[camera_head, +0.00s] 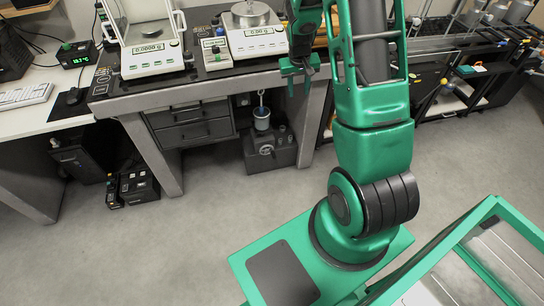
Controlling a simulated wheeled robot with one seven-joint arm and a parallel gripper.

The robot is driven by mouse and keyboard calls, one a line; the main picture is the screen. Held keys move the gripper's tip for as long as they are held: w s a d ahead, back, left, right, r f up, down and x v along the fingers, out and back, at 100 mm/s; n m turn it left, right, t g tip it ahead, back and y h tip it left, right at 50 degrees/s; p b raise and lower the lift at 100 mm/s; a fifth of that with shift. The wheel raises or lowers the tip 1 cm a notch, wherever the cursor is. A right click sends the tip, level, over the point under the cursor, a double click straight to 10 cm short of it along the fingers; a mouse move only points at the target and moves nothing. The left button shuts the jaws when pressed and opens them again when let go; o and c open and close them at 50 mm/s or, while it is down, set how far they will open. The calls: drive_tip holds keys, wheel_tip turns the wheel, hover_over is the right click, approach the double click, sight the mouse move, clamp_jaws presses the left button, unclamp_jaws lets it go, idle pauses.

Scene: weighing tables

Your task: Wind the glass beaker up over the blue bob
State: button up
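The glass beaker (262,117) stands on top of a dark grey block-like stand (271,150) on the floor under the weighing table. A thin pale hanger (262,98) comes down from above into the beaker. Blue shows in the beaker, but the bob's outline is too small to make out. A round knob-like part (267,149) shows on the stand's front. My green gripper (299,82) is at the table's front edge, above and to the right of the beaker and apart from it. Its two fingers point down with a gap between them, and nothing shows between them.
The weighing table (190,94) carries two balances (145,52) (257,36) and a small display unit (215,56). Drawers (193,125) and a table leg (154,155) stand left of the beaker. The floor in front is clear. A green-framed cart (440,245) is at lower right.

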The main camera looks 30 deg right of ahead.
drive_tip(key=w+f+t, duration=0.1)
drive_tip(key=w+f, duration=0.3)
drive_tip(key=f, duration=0.5)
drive_tip(key=w+f, duration=0.4)
drive_tip(key=f, duration=0.6)
drive_tip(key=n+t, duration=0.1)
approach(274, 154)
drive_tip(key=shift+y, duration=0.4)
drive_tip(key=x, duration=0.8)
drive_tip(key=shift+s+d+f, duration=0.1)
drive_tip(key=shift+d+f, duration=0.05)
drive_tip(key=shift+c, duration=0.6)
clamp_jaws()
